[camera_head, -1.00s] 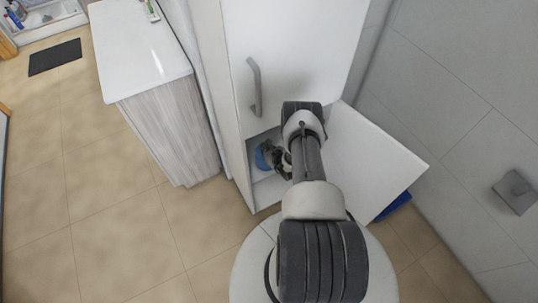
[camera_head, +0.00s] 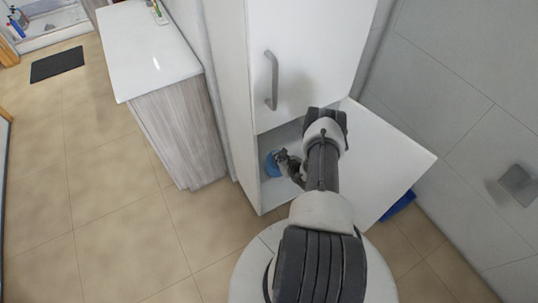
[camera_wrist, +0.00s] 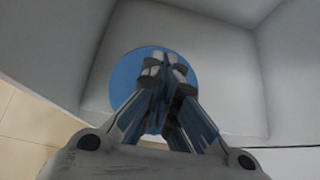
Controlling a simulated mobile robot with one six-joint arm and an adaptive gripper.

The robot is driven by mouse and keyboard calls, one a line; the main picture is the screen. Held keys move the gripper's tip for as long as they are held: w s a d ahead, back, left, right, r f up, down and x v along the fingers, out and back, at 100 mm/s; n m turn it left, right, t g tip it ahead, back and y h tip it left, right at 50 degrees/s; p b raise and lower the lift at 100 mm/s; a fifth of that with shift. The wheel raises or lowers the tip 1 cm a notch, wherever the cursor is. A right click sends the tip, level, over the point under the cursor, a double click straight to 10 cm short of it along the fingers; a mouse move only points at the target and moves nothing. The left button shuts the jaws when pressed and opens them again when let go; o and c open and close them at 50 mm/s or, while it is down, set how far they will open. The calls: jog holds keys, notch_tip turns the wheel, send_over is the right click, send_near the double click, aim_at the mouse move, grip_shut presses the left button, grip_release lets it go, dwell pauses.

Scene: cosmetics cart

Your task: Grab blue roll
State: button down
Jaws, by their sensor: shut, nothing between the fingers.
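The blue roll (camera_head: 272,163) is inside the lower compartment of the tall white cabinet (camera_head: 230,80), near its left wall. In the wrist view the blue roll (camera_wrist: 124,76) shows as a round blue shape behind my fingers, which hide its middle and right part. My gripper (camera_wrist: 168,66) is shut with nothing between its fingers. In the head view my gripper (camera_head: 284,158) is at the compartment's opening, right beside or in front of the roll. I cannot tell whether the fingertips touch it.
The open cabinet door (camera_head: 385,165) stands to the right of my arm. The upper door with its handle (camera_head: 271,80) is closed above. A white-topped counter (camera_head: 150,50) stands to the left. A blue object (camera_head: 398,204) lies on the floor behind the open door.

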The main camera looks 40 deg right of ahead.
jog(key=shift+s+d, duration=0.25)
jog(key=shift+d, duration=0.1)
